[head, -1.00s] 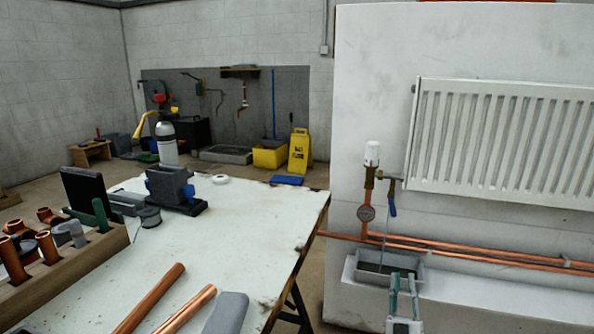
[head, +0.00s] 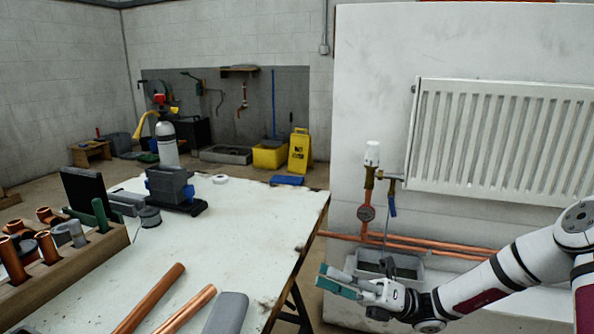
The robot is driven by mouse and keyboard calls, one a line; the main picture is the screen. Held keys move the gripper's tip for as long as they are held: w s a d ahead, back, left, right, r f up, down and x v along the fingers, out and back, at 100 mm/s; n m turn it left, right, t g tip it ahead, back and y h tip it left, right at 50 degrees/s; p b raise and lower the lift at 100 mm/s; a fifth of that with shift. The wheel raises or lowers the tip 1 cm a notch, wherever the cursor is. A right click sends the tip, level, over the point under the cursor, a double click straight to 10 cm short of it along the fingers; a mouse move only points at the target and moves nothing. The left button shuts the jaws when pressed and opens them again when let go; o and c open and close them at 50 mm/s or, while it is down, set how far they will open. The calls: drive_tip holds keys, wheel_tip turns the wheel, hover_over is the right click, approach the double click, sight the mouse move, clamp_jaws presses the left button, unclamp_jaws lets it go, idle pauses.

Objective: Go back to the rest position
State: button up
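My gripper (head: 334,279) is in front of the lower part of the white wall block, near the grey tray below the valve. It points left, toward the workbench's right edge. Its two teal-tipped fingers are apart and nothing shows between them. My white and dark red arm (head: 505,270) reaches in from the right and hides part of the copper pipes and the ledge.
A white radiator (head: 510,140) hangs on the wall block, with a valve and gauge (head: 366,213) to its left. The grey tray (head: 410,262) sits beneath. The workbench (head: 250,225) holds copper pipes (head: 150,297), a wooden rack (head: 75,270) and a vise (head: 170,187).

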drive_tip(key=s+a+r+n+g+h, duration=0.25)
drive_tip(key=s+n+g+h, duration=0.45)
drive_tip(key=s+n+h, duration=0.8)
drive_tip(key=s+d+r+n+t+h, duration=0.35)
drive_tip(key=s+d+n, duration=0.3)
drive_tip(key=s, duration=0.25)
drive_tip(key=s+d+r+n+t+h, duration=0.2)
drive_tip(key=s+d+n+t+h, duration=0.35)
drive_tip(key=s+d, duration=0.3)
wheel_tip(320, 180, up, 28)
drive_tip(key=t+p, duration=0.3)
drive_tip(key=p, duration=2.3)
drive_tip(key=shift+a+r+n+p, duration=0.2)
drive_tip(key=shift+a+n+p, duration=0.05)
drive_tip(key=shift+n+p, duration=0.15)
